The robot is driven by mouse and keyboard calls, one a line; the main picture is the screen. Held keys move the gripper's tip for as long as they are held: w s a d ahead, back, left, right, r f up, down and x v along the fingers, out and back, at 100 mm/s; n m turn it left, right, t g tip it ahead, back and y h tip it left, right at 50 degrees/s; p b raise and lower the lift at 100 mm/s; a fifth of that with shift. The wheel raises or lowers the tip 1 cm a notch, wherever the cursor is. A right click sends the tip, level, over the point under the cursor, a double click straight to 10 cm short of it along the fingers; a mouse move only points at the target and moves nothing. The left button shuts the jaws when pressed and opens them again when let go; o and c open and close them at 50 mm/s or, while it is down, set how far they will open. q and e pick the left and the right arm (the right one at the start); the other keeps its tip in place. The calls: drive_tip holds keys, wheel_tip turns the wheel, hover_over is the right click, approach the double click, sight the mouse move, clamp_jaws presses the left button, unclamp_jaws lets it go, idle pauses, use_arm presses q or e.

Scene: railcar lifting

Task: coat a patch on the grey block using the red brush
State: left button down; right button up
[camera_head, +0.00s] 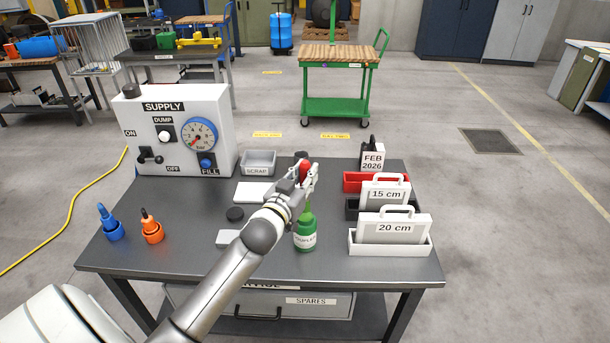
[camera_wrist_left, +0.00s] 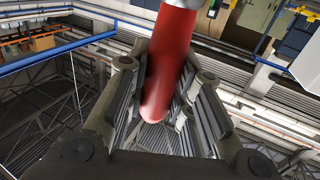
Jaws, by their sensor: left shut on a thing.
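My left gripper (camera_head: 306,177) is shut on the red brush (camera_head: 304,171) and holds it over the right half of the table. In the left wrist view, the smooth red handle of the brush (camera_wrist_left: 168,70) lies between the fingers, with a metallic part at its top edge. A light grey block (camera_head: 227,238) lies on the table, partly behind my left arm. The brush's bristles cannot be made out. My right gripper is not in view.
A supply box (camera_head: 180,130), a scrap tray (camera_head: 259,168), a white pad (camera_head: 251,193) and a black disc (camera_head: 235,214) are nearby. Labelled cases (camera_head: 392,228) line the right.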

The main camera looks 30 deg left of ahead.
sight(305, 162)
use_arm(q)
drive_tip(key=shift+r+p, duration=1.85)
drive_tip(key=shift+r, duration=0.4)
drive_tip(key=shift+f, duration=0.1)
drive_tip(key=shift+s+d+f, duration=0.1)
drive_tip(key=shift+d+f, duration=0.05)
drive_tip(key=s+d+f+m+h+b, duration=0.1)
drive_tip(key=s+d+f+b, duration=0.3)
drive_tip(key=s+d, duration=0.3)
drive_tip(key=s+d+f+h+b, duration=0.1)
drive_tip(key=s+d+f+b, duration=0.4)
drive_tip(key=d, duration=0.6)
drive_tip(key=s+b, duration=0.2)
drive_tip(key=s, duration=0.1)
drive_tip(key=shift+d+m+h, duration=0.15)
drive_tip(key=shift+m+h, duration=0.25)
